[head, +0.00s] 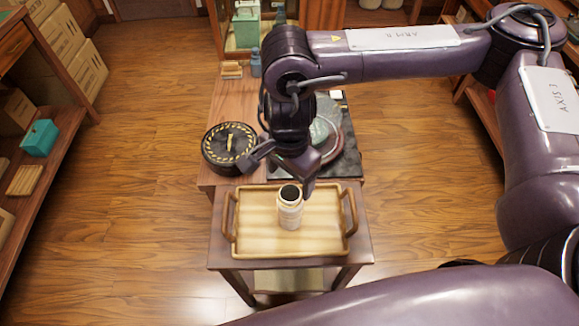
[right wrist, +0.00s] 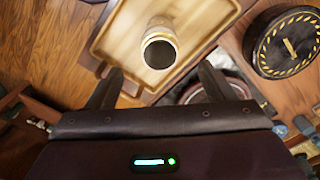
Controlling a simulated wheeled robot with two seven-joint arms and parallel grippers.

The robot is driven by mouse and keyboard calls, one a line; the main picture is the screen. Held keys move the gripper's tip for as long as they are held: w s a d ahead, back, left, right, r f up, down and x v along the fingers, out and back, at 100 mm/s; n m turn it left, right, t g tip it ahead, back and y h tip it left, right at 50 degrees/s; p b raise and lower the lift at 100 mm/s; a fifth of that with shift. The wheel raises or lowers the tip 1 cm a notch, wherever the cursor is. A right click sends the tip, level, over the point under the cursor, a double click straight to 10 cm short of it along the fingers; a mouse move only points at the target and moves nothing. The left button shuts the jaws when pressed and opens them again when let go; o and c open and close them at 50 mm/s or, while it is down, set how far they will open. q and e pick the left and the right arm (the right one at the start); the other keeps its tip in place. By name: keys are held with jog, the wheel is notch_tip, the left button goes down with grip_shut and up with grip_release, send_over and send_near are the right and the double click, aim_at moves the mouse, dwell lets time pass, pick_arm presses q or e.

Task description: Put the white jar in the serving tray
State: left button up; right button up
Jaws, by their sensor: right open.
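The white jar (head: 290,209) stands upright in the serving tray (head: 256,246), near its middle and towards the far side; its top shows a dark round opening. The wooden tray has a handle at each side. My right gripper (head: 280,174) is open and empty, just above and beyond the jar, apart from it. In the right wrist view the jar (right wrist: 160,38) stands in the tray (right wrist: 112,38), past the spread fingers (right wrist: 160,80). The left gripper is not in view.
The tray rests on a small wooden table (head: 222,254). Behind it, a black round object with yellow stripes (head: 229,142) sits at the left. Shelves stand on both sides.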

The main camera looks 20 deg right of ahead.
jog(key=shift+r, duration=1.2)
